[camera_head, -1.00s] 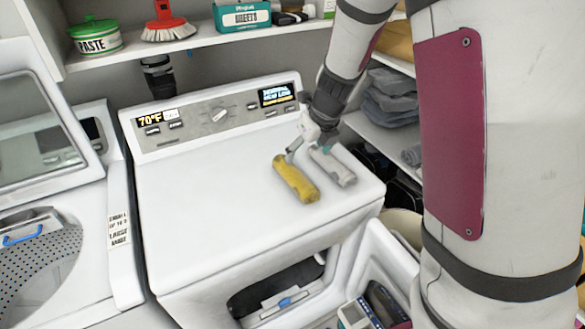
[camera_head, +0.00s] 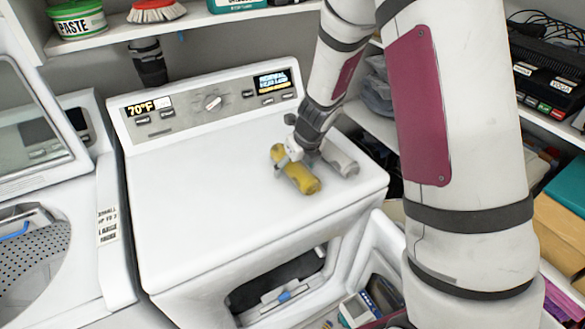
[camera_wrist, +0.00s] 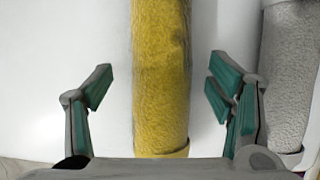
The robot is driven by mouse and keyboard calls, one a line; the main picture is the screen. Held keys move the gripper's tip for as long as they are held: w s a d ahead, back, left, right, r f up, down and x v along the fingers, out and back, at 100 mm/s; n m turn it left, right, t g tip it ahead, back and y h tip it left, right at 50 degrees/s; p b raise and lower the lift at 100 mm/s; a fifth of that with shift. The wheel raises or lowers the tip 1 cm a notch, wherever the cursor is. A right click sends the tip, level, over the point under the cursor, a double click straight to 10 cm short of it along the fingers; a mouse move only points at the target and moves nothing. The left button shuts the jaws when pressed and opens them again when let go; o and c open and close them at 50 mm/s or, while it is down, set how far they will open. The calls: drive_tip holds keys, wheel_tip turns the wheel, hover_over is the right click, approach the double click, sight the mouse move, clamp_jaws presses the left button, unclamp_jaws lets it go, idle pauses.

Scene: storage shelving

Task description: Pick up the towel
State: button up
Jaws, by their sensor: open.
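A rolled yellow towel (camera_head: 302,178) lies on top of the white dryer (camera_head: 215,215), near its right side. A rolled grey towel (camera_head: 341,158) lies just to its right, partly behind my gripper in the head view. In the wrist view my gripper (camera_wrist: 160,90) is open, with a green-padded finger on each side of the yellow towel (camera_wrist: 161,75) and gaps between. The right finger is close to the grey towel (camera_wrist: 289,75).
A washer (camera_head: 60,250) with a raised lid stands at left. A shelf (camera_head: 200,32) with a paste tub (camera_head: 78,20) and a red brush (camera_head: 156,10) runs above the dryer. Shelving with a teal-topped box stands at right. The dryer's left top is clear.

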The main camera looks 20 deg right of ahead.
drive_tip(key=shift+w+f, duration=0.15)
drive_tip(key=shift+f, duration=0.1)
drive_tip(key=shift+c, duration=0.2)
drive_tip(key=c, duration=1.4)
drive_tip(key=shift+r, duration=0.15)
wheel_tip(320, 180, up, 4)
drive_tip(key=p, duration=0.4)
drive_tip(key=s+a+p, duration=0.1)
drive_tip(key=s+p, duration=0.1)
drive_tip(key=s, duration=0.2)
drive_tip(key=s+a+p, duration=0.2)
drive_tip(key=s, duration=0.3)
drive_tip(key=s+a+p, duration=0.2)
drive_tip(key=s, duration=0.2)
drive_tip(key=shift+s+a+r+p, duration=0.1)
drive_tip(key=shift+s+r+p, duration=0.15)
drive_tip(key=shift+r+p, duration=0.15)
drive_tip(key=shift+s+a, duration=0.35)
drive_tip(key=shift+s, duration=0.4)
